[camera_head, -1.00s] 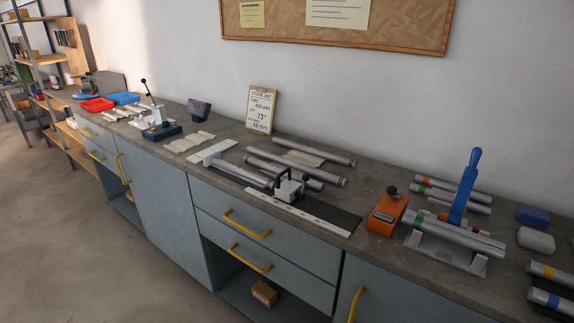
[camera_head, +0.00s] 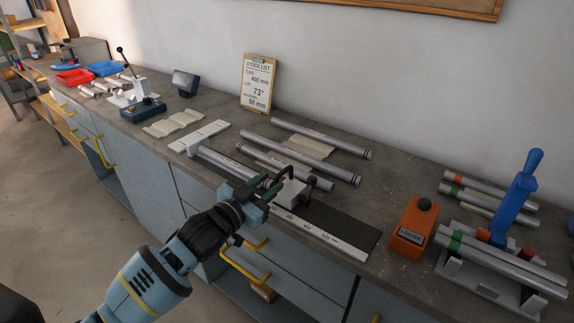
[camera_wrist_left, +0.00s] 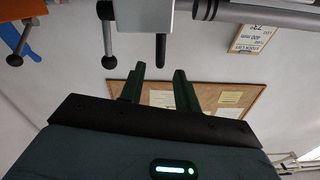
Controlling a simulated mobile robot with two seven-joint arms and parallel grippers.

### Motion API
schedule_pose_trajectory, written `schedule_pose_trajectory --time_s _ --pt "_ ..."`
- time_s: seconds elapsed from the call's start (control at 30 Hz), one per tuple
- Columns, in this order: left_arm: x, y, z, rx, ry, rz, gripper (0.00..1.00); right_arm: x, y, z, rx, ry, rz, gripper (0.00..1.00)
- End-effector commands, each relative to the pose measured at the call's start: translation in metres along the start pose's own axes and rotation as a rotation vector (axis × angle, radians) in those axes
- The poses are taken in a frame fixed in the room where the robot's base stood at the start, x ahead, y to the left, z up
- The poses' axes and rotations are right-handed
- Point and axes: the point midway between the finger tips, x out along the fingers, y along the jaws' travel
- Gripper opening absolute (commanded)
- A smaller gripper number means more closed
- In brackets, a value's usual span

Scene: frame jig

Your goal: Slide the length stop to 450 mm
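The length stop (camera_head: 291,192) is a pale block with a black knob on the grey bench, beside a white printed scale (camera_head: 322,236); its millimetre reading is too small to make out. My left gripper (camera_head: 268,186) is at the stop's left side, its dark green fingers apart. In the left wrist view, the open left gripper (camera_wrist_left: 158,74) points toward the stop (camera_wrist_left: 145,16), with a black pin (camera_wrist_left: 160,50) ahead between the fingers. No contact is clear. A grey tube (camera_head: 232,166) lies in line with the stop. My right gripper is out of view.
Loose tubes (camera_head: 320,138) lie behind the stop. An orange box (camera_head: 411,230) labelled LOOSE and a clamp with a blue lever (camera_head: 517,195) stand to the right. The stock list (camera_head: 258,82) reads 400 mm, 73° and 68 mm. A dark strip (camera_head: 345,222) beside the scale is clear.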

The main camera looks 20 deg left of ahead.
Motion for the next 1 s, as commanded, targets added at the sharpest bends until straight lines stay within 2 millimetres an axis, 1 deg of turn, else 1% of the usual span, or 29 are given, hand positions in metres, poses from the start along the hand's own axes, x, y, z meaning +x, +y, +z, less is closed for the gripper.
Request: schedule_pose_trajectory --time_s 0.17,0.5,0.63,0.8,1.0 --pt "0.008 0.000 0.000 0.000 -0.001 -0.001 0.32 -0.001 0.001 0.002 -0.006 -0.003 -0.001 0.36" --pt "0.055 0.000 -0.001 -0.001 0.001 -0.001 0.32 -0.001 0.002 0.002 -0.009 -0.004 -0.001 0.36" --pt "0.068 0.000 0.001 -0.001 -0.001 0.000 0.32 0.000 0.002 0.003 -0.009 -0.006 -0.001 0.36" --pt "0.076 0.000 0.000 -0.001 0.000 0.000 0.32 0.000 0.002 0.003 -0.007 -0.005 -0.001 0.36" --pt "0.078 0.000 0.000 0.000 0.000 0.000 0.32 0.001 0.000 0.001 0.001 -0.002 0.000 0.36"
